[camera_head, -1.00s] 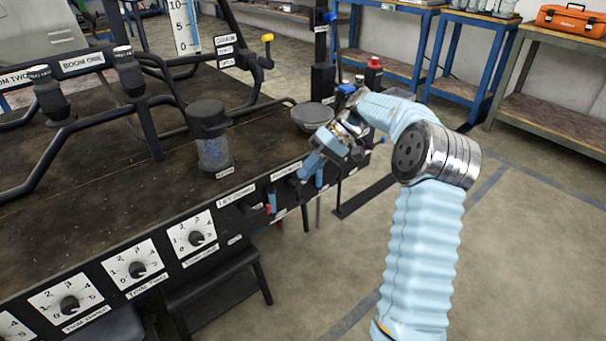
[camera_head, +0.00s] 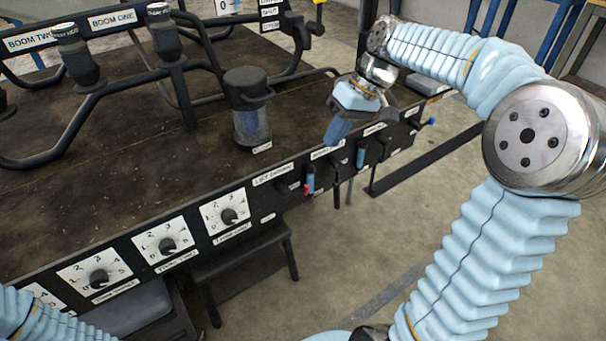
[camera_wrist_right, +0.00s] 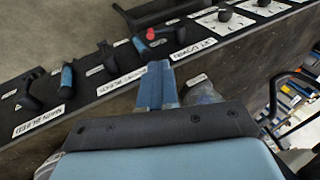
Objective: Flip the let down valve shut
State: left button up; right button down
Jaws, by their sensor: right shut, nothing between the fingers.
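The let down valve (camera_head: 288,188) is a black fitting on the front edge of the bench, below the LET DOWN label (camera_head: 272,175). A blue handle with a red piece (camera_head: 310,180) stands at its outer end. The valve also shows in the right wrist view (camera_wrist_right: 166,35), beyond my fingers. My right gripper (camera_head: 336,132) is shut and empty, above the bench edge and to the right of the valve, apart from it. Its blue fingers show together in the right wrist view (camera_wrist_right: 156,86). My left gripper is out of view; only a left sleeve shows at the lower left.
Another blue-handled valve (camera_head: 361,154) sits further right along the edge. A dark cylinder with a clear lower part (camera_head: 250,115) stands on the bench. Dials (camera_head: 228,215) line the front panel to the left. Black pipes cross the benchtop. Floor in front is partly clear.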

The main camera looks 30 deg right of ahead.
aim_at(305, 193)
jog(key=b+x, duration=0.1)
jog(key=x, duration=1.3)
jog(key=shift+a, duration=0.1)
jog(key=shift+f+y+b, duration=0.25)
jog(key=shift+y+b, duration=0.25)
jog(key=shift+y, duration=0.1)
jog(key=shift+d+f+y+b, duration=0.2)
jog(key=shift+f+y+b, duration=0.5)
jog(key=shift+y, duration=0.3)
jog(key=shift+s+a+f+b, duration=0.1)
jog(key=shift+f+b, duration=0.7)
jog(key=shift+b, duration=0.1)
jog(key=shift+f+b, duration=0.35)
jog(key=shift+f, duration=0.2)
jog(key=shift+a+r, duration=0.1)
jog(key=shift+r, duration=0.15)
